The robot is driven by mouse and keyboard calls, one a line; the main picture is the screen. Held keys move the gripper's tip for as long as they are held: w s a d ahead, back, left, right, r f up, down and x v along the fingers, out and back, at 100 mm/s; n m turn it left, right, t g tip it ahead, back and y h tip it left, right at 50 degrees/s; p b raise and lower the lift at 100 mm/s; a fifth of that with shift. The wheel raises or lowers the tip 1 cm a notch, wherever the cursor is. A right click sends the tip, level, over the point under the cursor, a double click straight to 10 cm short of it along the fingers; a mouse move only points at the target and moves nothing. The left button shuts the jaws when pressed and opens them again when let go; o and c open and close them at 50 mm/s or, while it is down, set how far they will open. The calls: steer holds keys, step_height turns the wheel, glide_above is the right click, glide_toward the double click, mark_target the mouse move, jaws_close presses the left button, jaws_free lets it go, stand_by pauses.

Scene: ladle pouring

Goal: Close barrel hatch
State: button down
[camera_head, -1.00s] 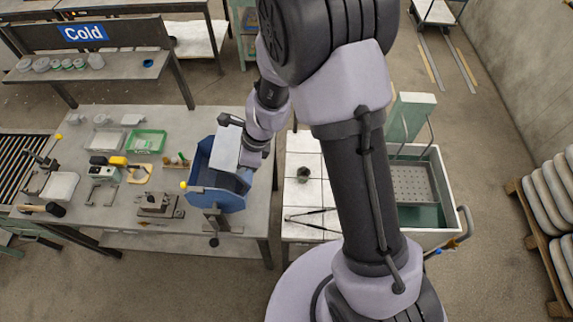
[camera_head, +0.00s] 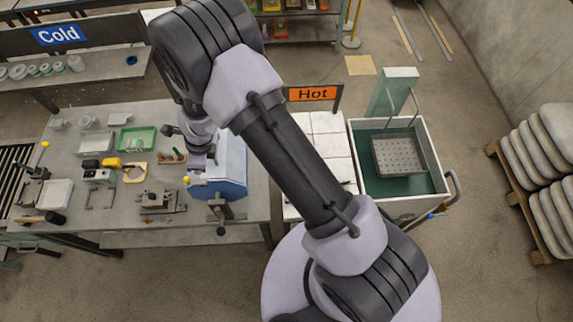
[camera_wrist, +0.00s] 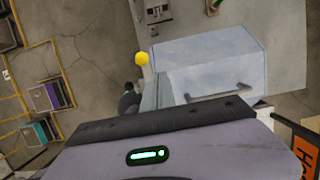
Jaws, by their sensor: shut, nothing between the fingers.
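The blue barrel (camera_head: 222,188) stands at the right end of the grey worktable. Its light-blue hatch (camera_head: 232,160) lies over the top, and no dark opening shows. My gripper (camera_head: 199,164) is shut and empty, at the barrel's upper left side; I cannot tell whether it touches. In the wrist view the barrel's pale-blue top (camera_wrist: 210,52) shows with a dark bar handle (camera_wrist: 220,94) on it. A yellow knob (camera_wrist: 142,58) shows at its corner. The fingers are hidden in the wrist view behind my wrist housing.
The worktable (camera_head: 185,222) holds a green tray (camera_head: 137,139), a vise (camera_head: 160,202) and a mallet (camera_head: 42,218) left of the barrel. A quench tank (camera_head: 438,170) with a perforated basket (camera_head: 400,155) stands at right. A "Hot" sign (camera_head: 312,94) stands behind the white-tiled table.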

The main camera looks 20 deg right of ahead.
steer(key=shift+w+a+f, duration=0.25)
steer(key=shift+a+f, duration=0.5)
steer(key=shift+f, duration=0.15)
